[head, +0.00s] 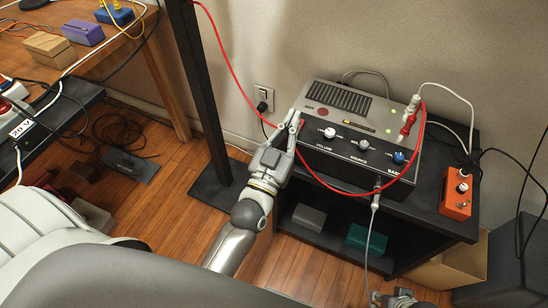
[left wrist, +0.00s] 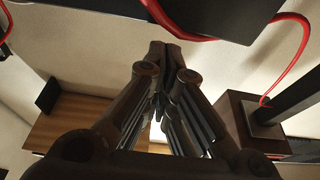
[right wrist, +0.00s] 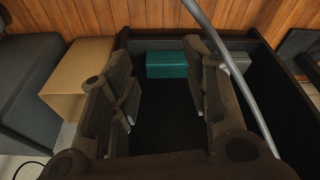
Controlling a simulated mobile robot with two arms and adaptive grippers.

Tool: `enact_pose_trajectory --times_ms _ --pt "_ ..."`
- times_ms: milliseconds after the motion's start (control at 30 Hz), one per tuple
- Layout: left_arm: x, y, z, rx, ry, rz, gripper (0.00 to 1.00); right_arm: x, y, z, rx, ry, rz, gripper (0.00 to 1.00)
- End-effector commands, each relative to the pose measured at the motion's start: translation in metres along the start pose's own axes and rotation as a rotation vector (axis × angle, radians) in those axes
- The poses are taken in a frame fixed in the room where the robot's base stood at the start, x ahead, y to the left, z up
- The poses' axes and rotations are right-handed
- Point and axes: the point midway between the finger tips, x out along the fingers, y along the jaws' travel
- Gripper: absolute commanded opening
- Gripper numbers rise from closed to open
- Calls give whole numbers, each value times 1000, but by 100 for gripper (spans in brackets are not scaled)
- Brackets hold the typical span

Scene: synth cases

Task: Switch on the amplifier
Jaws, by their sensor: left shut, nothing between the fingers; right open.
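The amplifier (head: 345,122) stands on a black shelf unit against the wall. Its sloping front carries knobs labelled VOLUME (head: 330,132), SOURCE (head: 364,145) and BASS (head: 399,157). A dark red round part (head: 322,111) and small green lights (head: 388,130) show on top. My left gripper (head: 296,118) is shut and empty at the amplifier's left front corner; I cannot tell whether it touches. Its closed fingertips (left wrist: 170,48) show in the left wrist view. My right gripper (right wrist: 157,62) is open and empty, low in front of the shelf; only part shows in the head view (head: 390,298).
A red cable (head: 337,190) loops across the amplifier's front. A grey cable (head: 371,225) hangs from its front. An orange box (head: 456,193) stands right of it. Teal (head: 366,240) and grey (head: 309,217) boxes lie on the lower shelf. A black post (head: 203,80) stands left.

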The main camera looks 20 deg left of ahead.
Motion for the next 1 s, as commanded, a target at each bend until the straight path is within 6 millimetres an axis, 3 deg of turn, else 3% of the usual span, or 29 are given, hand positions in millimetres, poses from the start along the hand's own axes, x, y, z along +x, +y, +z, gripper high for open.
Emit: enact_pose_trajectory --times_ms 300,500,700,1000 --pt "10 -2 -16 0 3 1 0 50 -3 20 -5 -32 -5 44" --pt "-37 -2 -3 1 -4 1 0 52 -3 20 -5 -28 -5 44" --pt "-72 -2 2 0 0 1 0 51 -3 19 -5 -28 -5 44" --pt "-90 -2 4 -1 3 1 0 50 -3 19 -5 -28 -5 44"
